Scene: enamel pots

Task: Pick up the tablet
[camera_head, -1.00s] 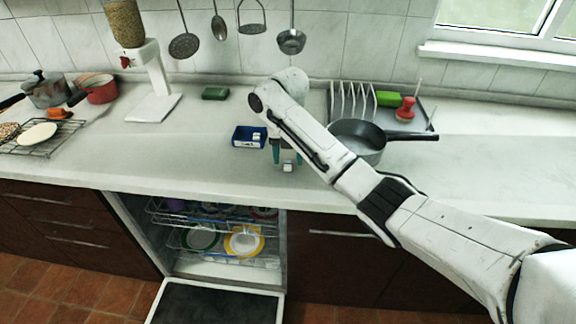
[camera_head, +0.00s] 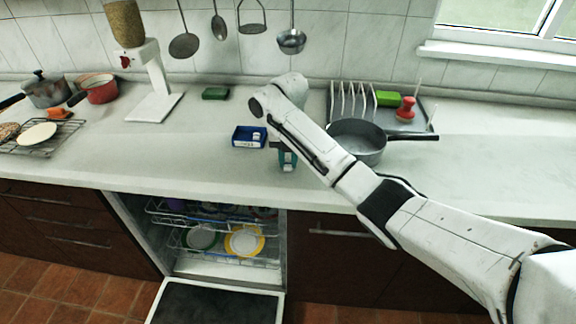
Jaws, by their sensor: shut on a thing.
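My gripper (camera_head: 288,163) is low over the counter, just right of a small blue box (camera_head: 249,137). Its teal fingers are shut on the tablet (camera_head: 288,158), a small whitish piece that shows only in part between them. I cannot tell whether the tablet still touches the counter. The blue box holds another small white piece (camera_head: 256,135).
Below, an open dishwasher (camera_head: 215,305) holds plates. A white dispenser (camera_head: 155,85) and a green sponge (camera_head: 215,93) stand behind.

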